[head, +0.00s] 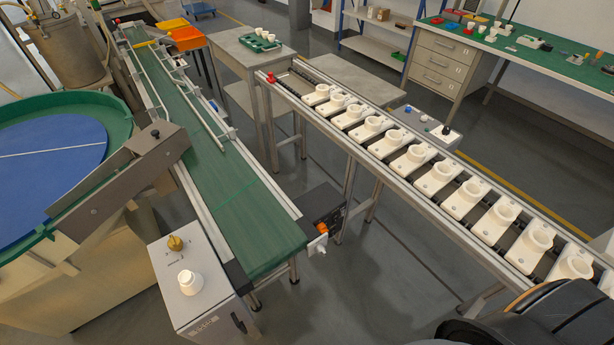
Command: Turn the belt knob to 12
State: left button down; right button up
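A grey control box (203,290) stands at the lower left, beside the near end of the green conveyor belt (225,190). On its top are a brass-coloured knob (175,243) towards the back and a larger white knob (189,283) in front of it. The markings are too small to read, so I cannot tell which knob is the belt knob or where it points. Neither of my grippers shows. A dark rounded part at the lower right looks like part of my own arm, far from the knobs.
A blue turntable (50,160) with a green rim stands left of the belt. A roller track (440,175) with a row of white sockets runs along the right. Another box (427,126) with small knobs stands behind the track. Floor shows between belt and track.

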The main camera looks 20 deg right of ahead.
aim_at(321, 228)
jog(key=j+z, duration=0.25)
jog(key=j, duration=0.45)
jog(key=k+j+z, duration=0.1)
jog(key=j+z, duration=0.2)
jog(key=j, duration=0.4)
jog(key=z, duration=1.15)
